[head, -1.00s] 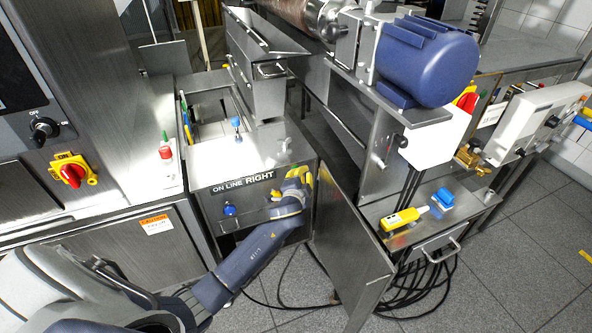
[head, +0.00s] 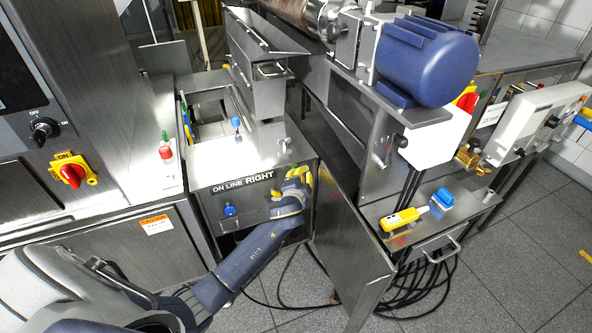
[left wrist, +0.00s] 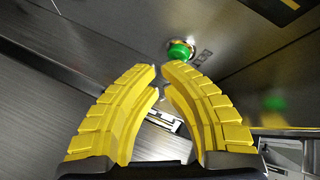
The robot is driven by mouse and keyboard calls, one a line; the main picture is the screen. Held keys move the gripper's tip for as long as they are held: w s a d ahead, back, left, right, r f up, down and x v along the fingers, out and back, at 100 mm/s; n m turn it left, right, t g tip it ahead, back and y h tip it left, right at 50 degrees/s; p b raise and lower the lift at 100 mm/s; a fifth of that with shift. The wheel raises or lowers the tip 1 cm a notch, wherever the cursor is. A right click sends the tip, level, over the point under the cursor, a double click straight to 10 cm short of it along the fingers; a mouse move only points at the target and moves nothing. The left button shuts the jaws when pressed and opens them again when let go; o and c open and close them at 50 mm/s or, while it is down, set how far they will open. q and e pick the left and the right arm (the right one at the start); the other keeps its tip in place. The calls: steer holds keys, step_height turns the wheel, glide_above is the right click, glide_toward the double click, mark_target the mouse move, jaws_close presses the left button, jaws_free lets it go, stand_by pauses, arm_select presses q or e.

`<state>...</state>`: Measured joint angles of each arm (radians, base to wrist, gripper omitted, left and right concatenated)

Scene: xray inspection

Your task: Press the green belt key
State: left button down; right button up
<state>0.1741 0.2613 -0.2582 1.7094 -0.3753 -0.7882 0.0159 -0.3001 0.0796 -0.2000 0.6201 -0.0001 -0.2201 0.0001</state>
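The green belt key (left wrist: 180,50) is a round green button on a metal panel in the left wrist view, just beyond my left fingertips. My left gripper (left wrist: 161,72) has two yellow ribbed fingers curved inward, their tips almost together with nothing between them. A small gap seems to separate the tips from the key. My right gripper is not in view.
A blue button (head: 230,209) sits on the same panel to the left. An open metal door (head: 350,250) stands close on the right of my gripper. A yellow pendant (head: 400,219), a blue motor (head: 428,58) and a red-yellow switch (head: 72,174) are farther off.

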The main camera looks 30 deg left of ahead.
arm_select(q)
steer(key=shift+w+a, duration=0.25)
steer(key=shift+a, duration=0.05)
steer(key=shift+s+d, duration=0.15)
stand_by(0.4)
steer(key=shift+s+d, duration=0.15)
steer(key=s+d, duration=0.4)
steer(key=shift+d, duration=0.3)
stand_by(0.6)
